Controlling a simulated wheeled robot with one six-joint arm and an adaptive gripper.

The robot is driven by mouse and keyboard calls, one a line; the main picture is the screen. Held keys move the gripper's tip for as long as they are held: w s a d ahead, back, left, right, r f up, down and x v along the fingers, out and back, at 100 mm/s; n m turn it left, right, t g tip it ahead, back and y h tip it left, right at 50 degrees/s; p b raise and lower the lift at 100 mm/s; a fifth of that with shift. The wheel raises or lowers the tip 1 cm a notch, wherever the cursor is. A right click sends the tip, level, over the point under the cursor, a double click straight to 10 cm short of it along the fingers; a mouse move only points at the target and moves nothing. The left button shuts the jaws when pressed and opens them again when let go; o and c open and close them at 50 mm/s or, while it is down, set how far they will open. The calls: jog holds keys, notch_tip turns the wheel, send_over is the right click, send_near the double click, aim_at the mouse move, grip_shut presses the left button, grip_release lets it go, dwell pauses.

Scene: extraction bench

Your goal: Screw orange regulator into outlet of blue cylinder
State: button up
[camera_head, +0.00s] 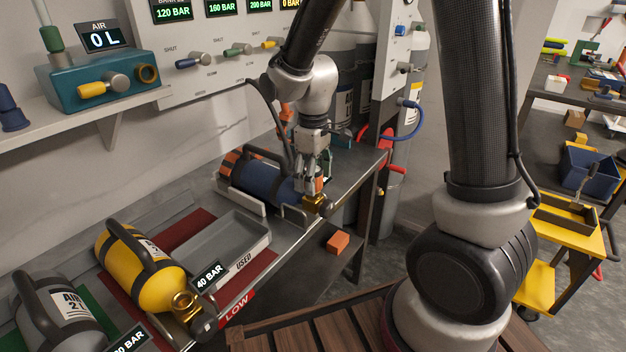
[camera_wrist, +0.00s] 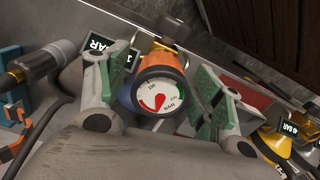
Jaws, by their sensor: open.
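The blue cylinder (camera_head: 262,182) lies on its side in a cradle on the bench, its brass outlet end (camera_head: 316,204) towards the right. My gripper (camera_head: 317,176) is above that end, pointing down. The orange regulator (camera_wrist: 160,66), with a round white gauge and red needle, is between my two green-padded fingers in the wrist view. The fingers are open, with gaps seeming to show on both sides of it. The regulator appears to sit at the brass valve, but the joint is hidden, so I cannot tell how far it is threaded.
A yellow cylinder (camera_head: 150,268) and a grey cylinder (camera_head: 62,312) lie at the front left. A grey tray marked USED (camera_head: 262,240) lies between the yellow and blue cylinders. An orange block (camera_head: 338,243) is below the bench top. A wall panel with valves stands behind.

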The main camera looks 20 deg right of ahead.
jog(key=n, duration=0.5)
jog(key=shift+n, duration=0.4)
jog(key=n, duration=0.4)
jog(key=shift+n, duration=0.3)
jog(key=c, duration=1.2)
jog(key=shift+o, duration=0.2)
jog(key=m, duration=0.4)
jog(key=o, duration=1.2)
jog(key=shift+r, duration=0.1)
